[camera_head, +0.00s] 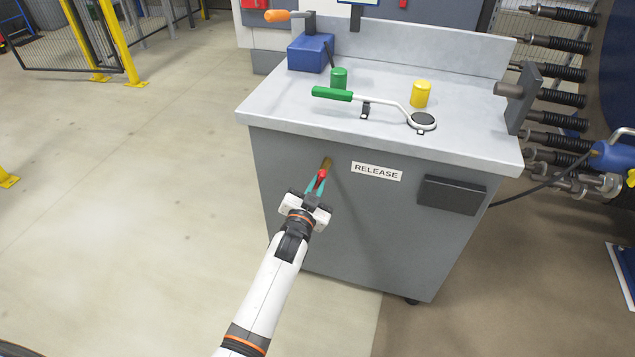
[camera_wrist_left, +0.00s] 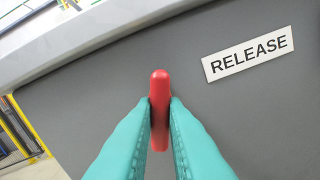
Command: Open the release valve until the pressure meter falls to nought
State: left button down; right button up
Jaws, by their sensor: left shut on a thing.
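The red release valve handle (camera_head: 322,174) sits on the front of the grey cabinet, left of the RELEASE label (camera_head: 377,171). A brass-coloured fitting (camera_head: 327,163) shows just above it in the head view. My left gripper (camera_head: 318,184) is shut on the red handle. In the left wrist view the handle (camera_wrist_left: 160,100) stands upright in that picture between the two teal fingers (camera_wrist_left: 158,135), and the RELEASE label (camera_wrist_left: 248,54) is to its right. I cannot make out a pressure meter reading in either view. My right gripper is not in view.
The grey worktop (camera_head: 290,105) carries a green-handled tool (camera_head: 332,94), a green cylinder (camera_head: 339,77), a yellow cylinder (camera_head: 421,93) and a blue block (camera_head: 309,53). A dark box (camera_head: 451,195) sticks out of the cabinet front at right.

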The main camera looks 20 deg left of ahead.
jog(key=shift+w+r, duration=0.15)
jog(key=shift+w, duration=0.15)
pick_arm(q)
jog(key=shift+n+p, duration=0.4)
jog(key=shift+n, duration=0.6)
jog(key=shift+f+n+p, duration=0.1)
jog(key=shift+n+p, duration=0.25)
jog(key=shift+n, duration=0.65)
jog(key=c, duration=1.8)
grip_release()
jog(key=o, duration=0.3)
jog(key=shift+o, duration=0.9)
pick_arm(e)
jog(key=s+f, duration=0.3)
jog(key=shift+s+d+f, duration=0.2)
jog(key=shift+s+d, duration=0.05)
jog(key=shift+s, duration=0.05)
pick_arm(q)
jog(key=shift+s, duration=0.1)
